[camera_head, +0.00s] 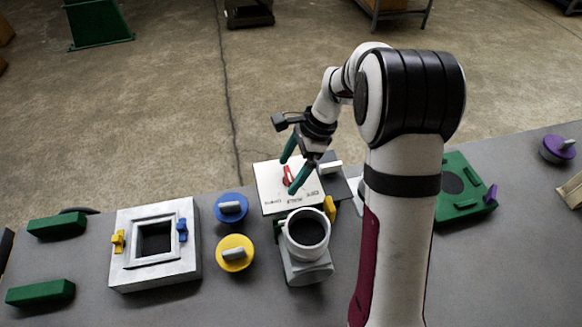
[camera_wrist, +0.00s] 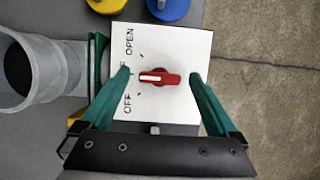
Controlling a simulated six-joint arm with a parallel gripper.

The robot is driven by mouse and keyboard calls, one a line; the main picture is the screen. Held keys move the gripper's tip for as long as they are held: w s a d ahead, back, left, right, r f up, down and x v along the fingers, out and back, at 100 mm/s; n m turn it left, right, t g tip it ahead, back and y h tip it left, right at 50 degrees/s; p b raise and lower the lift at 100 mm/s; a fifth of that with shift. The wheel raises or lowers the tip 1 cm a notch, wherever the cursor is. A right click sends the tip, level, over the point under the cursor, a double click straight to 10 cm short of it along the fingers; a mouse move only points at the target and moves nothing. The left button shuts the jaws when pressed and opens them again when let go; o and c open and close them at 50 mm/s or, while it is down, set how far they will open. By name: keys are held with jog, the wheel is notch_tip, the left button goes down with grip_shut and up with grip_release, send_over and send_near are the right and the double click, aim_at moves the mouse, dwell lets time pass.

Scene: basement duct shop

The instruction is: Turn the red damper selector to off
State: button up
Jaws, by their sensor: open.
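The red damper selector (camera_head: 287,177) is a bar knob on a white plate (camera_head: 268,194). In the wrist view the red selector (camera_wrist: 170,79) lies crosswise, its white-marked end pointing left at the middle mark. That mark sits between the printed OPEN (camera_wrist: 129,42) and OFF (camera_wrist: 127,103); its label is mostly hidden by a fingertip. My gripper (camera_head: 290,175) is open, its teal fingers pointing down at the plate. In the wrist view my gripper (camera_wrist: 159,77) has one fingertip beyond each end of the selector, with gaps on both sides. Fingertip height above the plate is hard to judge.
A grey pipe fitting (camera_head: 306,260) with a yellow lever (camera_head: 329,208) stands close beside the plate. Blue (camera_head: 231,208) and yellow (camera_head: 235,253) knobs and a framed metal box (camera_head: 190,268) are to the left. A green fixture (camera_head: 462,208) is right of my arm.

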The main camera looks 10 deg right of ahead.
jog(key=c, duration=1.4)
jog(key=n+g, duration=0.1)
jog(key=n, duration=0.3)
jog(key=shift+w+n+g, duration=0.15)
jog(key=shift+n+g, duration=0.15)
jog(key=shift+g, duration=0.1)
jog(key=shift+a+n+g+h, duration=0.1)
jog(key=shift+n+g+h, duration=0.5)
jog(key=shift+n, duration=1.5)
jog(key=o, duration=1.4)
jog(key=shift+w, duration=0.1)
